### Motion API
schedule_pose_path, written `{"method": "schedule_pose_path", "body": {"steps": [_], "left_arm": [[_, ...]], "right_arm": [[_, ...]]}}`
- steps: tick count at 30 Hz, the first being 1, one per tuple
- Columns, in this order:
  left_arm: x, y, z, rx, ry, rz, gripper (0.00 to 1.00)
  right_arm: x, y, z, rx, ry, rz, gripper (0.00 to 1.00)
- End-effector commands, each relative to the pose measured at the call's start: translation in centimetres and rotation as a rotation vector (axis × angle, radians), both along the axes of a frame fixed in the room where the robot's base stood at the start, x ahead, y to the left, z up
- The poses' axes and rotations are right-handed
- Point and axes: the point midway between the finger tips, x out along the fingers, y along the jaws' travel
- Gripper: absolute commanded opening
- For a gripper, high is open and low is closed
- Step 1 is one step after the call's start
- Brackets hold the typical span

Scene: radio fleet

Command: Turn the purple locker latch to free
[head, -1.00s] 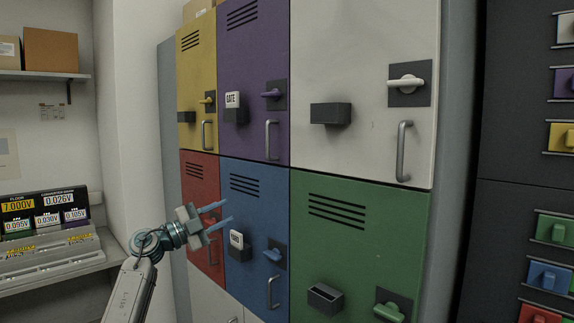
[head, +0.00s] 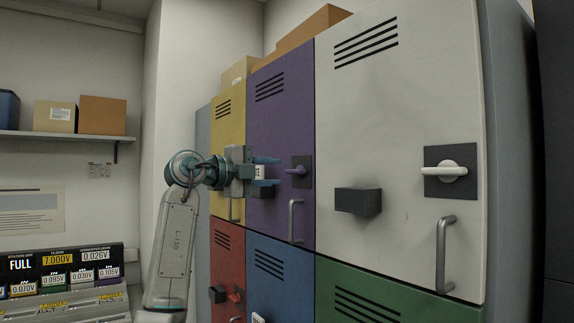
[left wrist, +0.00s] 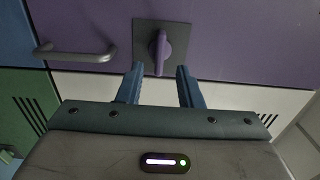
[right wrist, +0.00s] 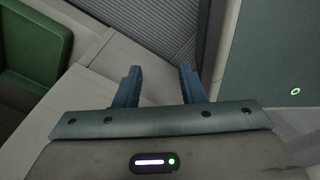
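The purple locker (head: 281,125) stands in the upper row between the yellow and white lockers. Its purple latch (head: 298,170) sits on a dark square plate, its handle lying roughly sideways in the head view. In the left wrist view the latch (left wrist: 160,50) lies ahead, between the fingertip directions. My left gripper (head: 266,171) is open and empty in front of the purple door, with the fingers pointing toward the latch and apart from it. It partly hides a white tag on the door. My right gripper (right wrist: 159,84) is open and empty, seen only in the right wrist view.
The purple door's grey pull handle (head: 296,221) is below the latch. The white locker (head: 400,100) has a white latch (head: 445,170) and a dark box (head: 358,201) that sticks out. A shelf with cartons (head: 102,115) and a display panel (head: 65,268) are at left.

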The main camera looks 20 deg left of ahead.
Motion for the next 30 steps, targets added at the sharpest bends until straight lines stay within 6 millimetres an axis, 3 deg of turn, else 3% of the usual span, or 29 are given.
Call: {"method": "schedule_pose_path", "body": {"steps": [1,9,19,20,25,30], "left_arm": [[0.8,-0.7,0.4,-0.003,0.003,-0.004,0.33],[3.3,-2.6,0.1,-0.001,0.001,-0.001,0.33],[3.6,-2.8,0.0,-0.001,-0.001,0.000,0.33],[3.6,-2.8,0.0,-0.001,-0.001,-0.001,0.31],[3.6,-2.8,0.0,-0.001,-0.001,-0.001,0.00],[3.6,-2.8,-0.1,0.001,-0.001,-0.001,0.00]], "right_arm": [[0.0,0.2,0.9,0.003,0.000,-0.001,0.36],[0.4,0.1,2.1,0.001,-0.004,-0.001,0.36],[0.5,-0.4,2.2,-0.005,-0.005,0.002,0.36],[0.5,-0.5,2.2,-0.005,-0.005,0.002,0.36],[0.5,-0.6,2.2,-0.007,-0.006,0.002,0.36],[0.5,-0.6,2.2,-0.007,-0.006,0.002,0.36]]}}
